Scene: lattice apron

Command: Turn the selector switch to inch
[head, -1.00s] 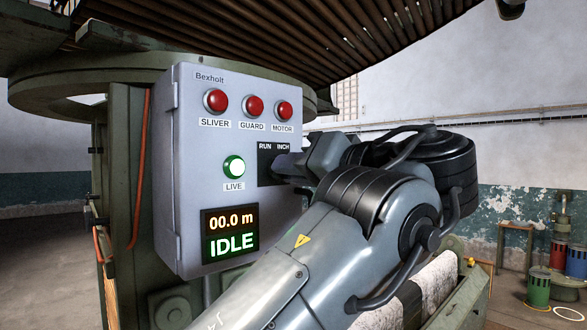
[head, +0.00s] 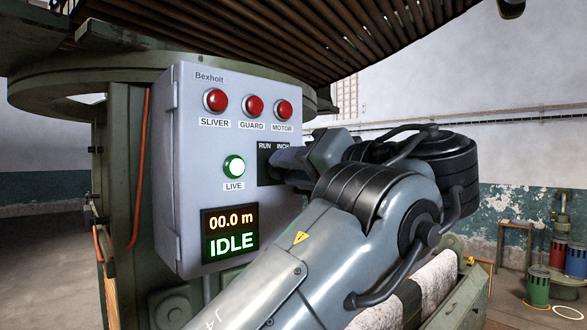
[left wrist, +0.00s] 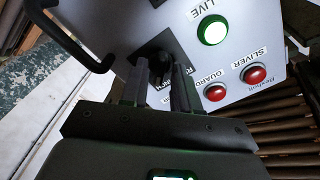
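The selector switch sits on a black plate (head: 264,165) marked RUN on the left and INCH on the right, on the grey control box. In the left wrist view its dark knob (left wrist: 159,66) lies between my two fingertips and fills the gap between them. My left gripper (head: 284,165) reaches the plate from the right; it also shows in the left wrist view (left wrist: 160,85), shut on the knob. The gripper hides the knob in the head view, and I cannot tell which way it points. The display (head: 230,234) reads 00.0 m and IDLE. My right gripper is not in view.
Three red lamps, SLIVER (head: 215,100), GUARD (head: 253,106) and MOTOR (head: 284,111), sit above the switch. The green LIVE lamp (head: 234,167) is lit left of it. A slatted brown structure (head: 330,35) overhangs the box. Coloured bins stand at the far right.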

